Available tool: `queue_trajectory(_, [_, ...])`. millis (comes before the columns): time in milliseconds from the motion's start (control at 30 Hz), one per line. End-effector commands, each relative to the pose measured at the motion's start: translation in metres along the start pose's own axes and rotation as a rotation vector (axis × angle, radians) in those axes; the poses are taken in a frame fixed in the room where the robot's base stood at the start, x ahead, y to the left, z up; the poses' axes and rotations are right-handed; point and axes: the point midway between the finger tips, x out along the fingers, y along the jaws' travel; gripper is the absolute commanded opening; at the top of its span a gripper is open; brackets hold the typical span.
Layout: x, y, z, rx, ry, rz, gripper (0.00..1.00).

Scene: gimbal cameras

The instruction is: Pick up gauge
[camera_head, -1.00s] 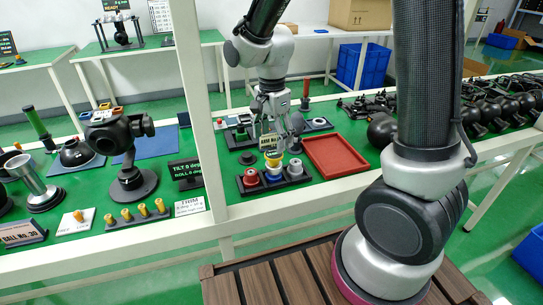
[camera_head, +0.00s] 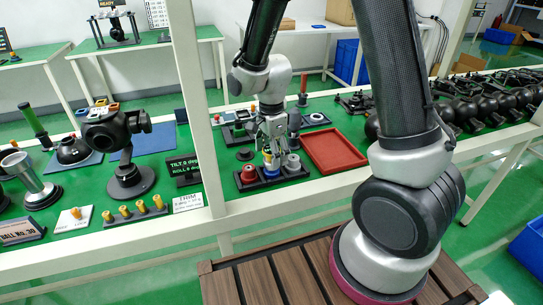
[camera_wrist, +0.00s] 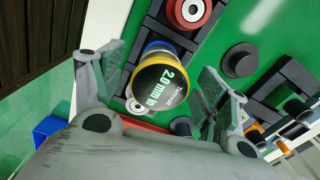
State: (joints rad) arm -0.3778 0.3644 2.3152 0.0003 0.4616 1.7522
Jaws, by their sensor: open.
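The gauge (camera_wrist: 160,84) is a round piece with a yellow rim and a black top face marked "2.0 mm". Its blue lower part shows behind the rim in the wrist view. In the head view the gauge (camera_head: 268,161) sits in the middle of a black holder (camera_head: 262,181), mostly hidden by my gripper (camera_head: 272,138). In the wrist view my gripper (camera_wrist: 161,72) is open, one finger on each side of the gauge. A gap shows on the right; I cannot tell whether the left finger touches.
A red piece (camera_head: 249,172) and a grey piece (camera_head: 292,162) stand close on either side in the holder. An empty red tray (camera_head: 333,150) lies to the right. A white frame post (camera_head: 199,100) stands left of my arm. A small black disc (camera_head: 245,154) lies behind the holder.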

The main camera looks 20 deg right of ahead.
Motion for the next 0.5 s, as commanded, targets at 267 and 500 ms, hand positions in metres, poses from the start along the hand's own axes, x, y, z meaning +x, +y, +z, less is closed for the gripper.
queue_trajectory(267, [-0.0003, -0.0001, 0.0001, 0.0, 0.0, 0.0, 0.32])
queue_trajectory(500, [-0.0005, -0.0002, 0.0001, 0.0, 0.0, 0.0, 0.18])
